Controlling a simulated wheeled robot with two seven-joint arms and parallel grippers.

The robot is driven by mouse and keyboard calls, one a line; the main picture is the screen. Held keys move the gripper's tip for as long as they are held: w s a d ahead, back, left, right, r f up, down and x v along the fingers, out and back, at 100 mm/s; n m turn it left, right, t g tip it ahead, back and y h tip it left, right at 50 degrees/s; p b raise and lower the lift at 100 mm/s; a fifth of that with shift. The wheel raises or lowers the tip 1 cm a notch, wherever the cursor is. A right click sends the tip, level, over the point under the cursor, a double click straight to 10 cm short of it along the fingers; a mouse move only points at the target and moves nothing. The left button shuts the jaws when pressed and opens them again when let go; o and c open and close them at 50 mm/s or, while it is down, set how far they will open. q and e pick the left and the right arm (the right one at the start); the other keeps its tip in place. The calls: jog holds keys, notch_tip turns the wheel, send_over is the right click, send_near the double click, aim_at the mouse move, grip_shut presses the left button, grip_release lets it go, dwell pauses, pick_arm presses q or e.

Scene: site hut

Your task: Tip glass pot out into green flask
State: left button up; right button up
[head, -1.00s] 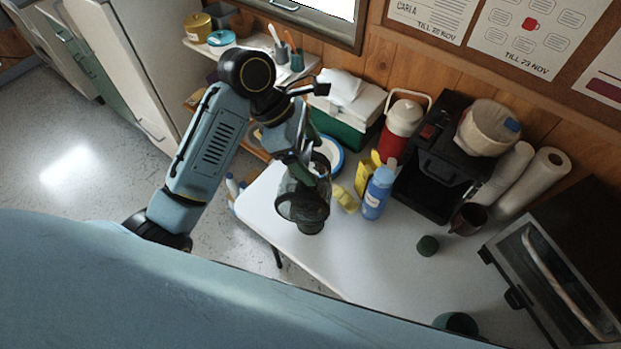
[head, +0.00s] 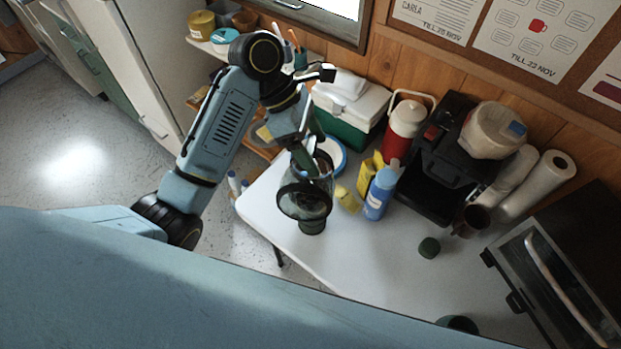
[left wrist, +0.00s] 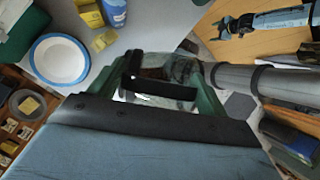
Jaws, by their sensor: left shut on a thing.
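My left gripper (head: 306,160) is shut on the glass pot (head: 304,202), a clear vessel with dark bands, and holds it over the near left part of the white table. In the left wrist view the glass pot (left wrist: 182,68) shows between the green fingers of my left gripper (left wrist: 168,92). A dark, round-based piece (head: 312,227) shows just below the pot in the head view. It looks like the foot of the green flask, but the pot hides the rest. I cannot tell whether the two touch. In the left wrist view my right gripper (left wrist: 231,27) seems to show, small and dark.
A blue bottle (head: 380,195), yellow sponge (head: 347,199) and blue-rimmed plate (head: 338,153) stand close right of the pot. A small green cap (head: 429,247) and a dark green cup (head: 458,324) are further right. The white table (head: 355,250) is clear between.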

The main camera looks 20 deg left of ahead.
pick_arm(q)
jog(key=shift+w+a+r+g, duration=0.15)
jog(key=shift+w+g, duration=0.35)
jog(key=shift+w, duration=0.25)
pick_arm(e)
jog(key=shift+w, duration=0.4)
